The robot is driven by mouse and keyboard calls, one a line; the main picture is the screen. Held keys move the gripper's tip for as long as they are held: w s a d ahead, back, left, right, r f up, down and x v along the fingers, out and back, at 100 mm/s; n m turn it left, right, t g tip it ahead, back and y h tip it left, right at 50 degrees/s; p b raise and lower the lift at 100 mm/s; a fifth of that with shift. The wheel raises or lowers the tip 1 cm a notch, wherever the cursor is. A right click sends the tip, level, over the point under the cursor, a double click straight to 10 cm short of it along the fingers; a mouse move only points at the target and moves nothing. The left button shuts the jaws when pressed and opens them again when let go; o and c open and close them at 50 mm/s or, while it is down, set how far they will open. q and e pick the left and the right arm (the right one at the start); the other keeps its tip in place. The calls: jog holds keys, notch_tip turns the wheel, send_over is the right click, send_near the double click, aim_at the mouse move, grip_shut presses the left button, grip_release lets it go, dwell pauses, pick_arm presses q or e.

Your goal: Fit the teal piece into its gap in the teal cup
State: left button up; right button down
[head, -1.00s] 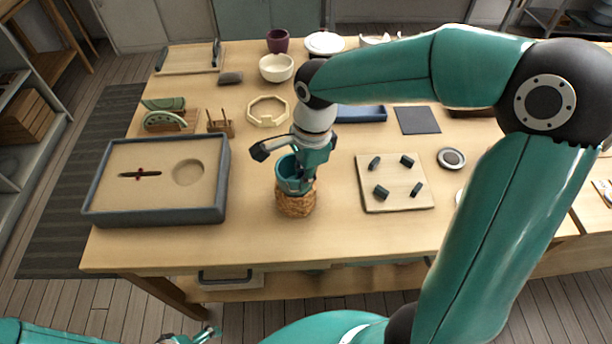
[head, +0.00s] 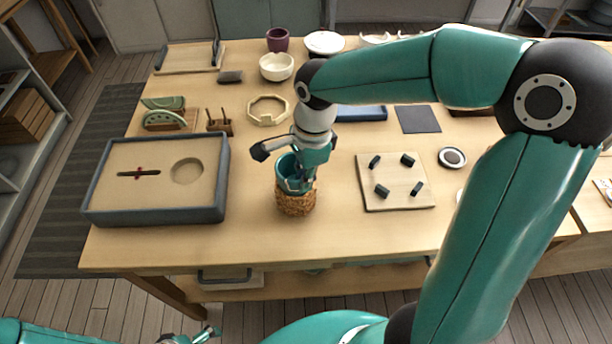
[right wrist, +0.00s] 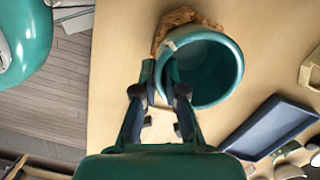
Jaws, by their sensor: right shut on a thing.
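The teal cup (head: 285,166) stands upright in a woven ring (head: 296,204) near the table's front edge. In the right wrist view the cup (right wrist: 228,78) opens toward the camera, with a pale mark on its rim at the upper left. My right gripper (head: 304,184) is at the cup's right side in the head view. In the right wrist view its fingertips (right wrist: 162,76) are close together at the cup's wall. The teal piece is mostly hidden by the fingers, and I cannot tell whether it is seated in the gap. My left gripper (head: 207,333) is at the bottom edge, its jaws unclear.
A sand tray (head: 153,214) stands left of the cup. A pale board (head: 396,190) with several dark pegs lies right of it. Behind are an octagonal ring (head: 267,110), a cream bowl (head: 277,67) and a blue tray (head: 361,113). Bare tabletop lies in front of the cup.

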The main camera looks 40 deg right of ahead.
jog(key=shift+f, duration=0.1)
dwell(0.3)
jog(key=c, duration=0.7)
grip_release()
jog(key=shift+w, duration=0.1)
jog(key=shift+r, duration=0.2)
jog(key=shift+r+p, duration=2.4)
jog(key=shift+r, duration=0.45)
